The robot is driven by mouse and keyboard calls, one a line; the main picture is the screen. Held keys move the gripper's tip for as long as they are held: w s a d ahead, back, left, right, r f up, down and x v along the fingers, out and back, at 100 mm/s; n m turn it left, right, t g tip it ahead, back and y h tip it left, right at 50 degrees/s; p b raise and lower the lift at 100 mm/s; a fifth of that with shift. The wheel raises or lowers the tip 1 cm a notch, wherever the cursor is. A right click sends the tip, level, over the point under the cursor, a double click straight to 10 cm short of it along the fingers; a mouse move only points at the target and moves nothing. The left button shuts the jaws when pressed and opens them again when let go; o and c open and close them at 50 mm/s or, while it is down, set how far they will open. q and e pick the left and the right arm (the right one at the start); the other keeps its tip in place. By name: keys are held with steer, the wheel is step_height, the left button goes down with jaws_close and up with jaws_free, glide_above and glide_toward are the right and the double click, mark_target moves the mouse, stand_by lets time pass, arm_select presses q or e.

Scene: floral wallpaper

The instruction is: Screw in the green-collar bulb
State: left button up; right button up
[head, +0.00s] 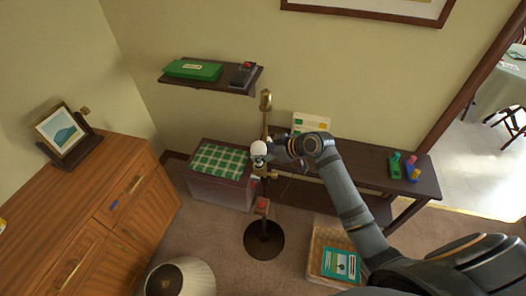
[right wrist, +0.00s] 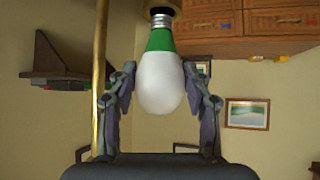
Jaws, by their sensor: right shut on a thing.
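The green-collar bulb (right wrist: 160,80) has a white glass body, a green band and a silver threaded base. My right gripper (right wrist: 160,95) is shut on it, with one finger on each side of the glass. The bulb's base points at the dark, brass-rimmed socket (right wrist: 160,10); some thread shows, and I cannot tell how far it is engaged. In the head view the bulb's white top (head: 259,148) faces up beside the lamp's brass pole (head: 265,118), with my right gripper (head: 267,155) coming from the right. My left gripper is not in view.
The lamp's round dark base (head: 264,240) stands on the carpet. A lampshade (head: 180,278) lies at the bottom. A wooden dresser (head: 85,205) is left, a wall shelf (head: 212,82) above, a low bench (head: 375,165) right, and a basket (head: 325,240) on the floor.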

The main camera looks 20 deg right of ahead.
steer(key=shift+f+b, duration=0.55)
steer(key=shift+f, duration=0.35)
steer(key=o, duration=1.3)
steer(key=shift+c, duration=0.2)
steer(key=v, duration=1.2)
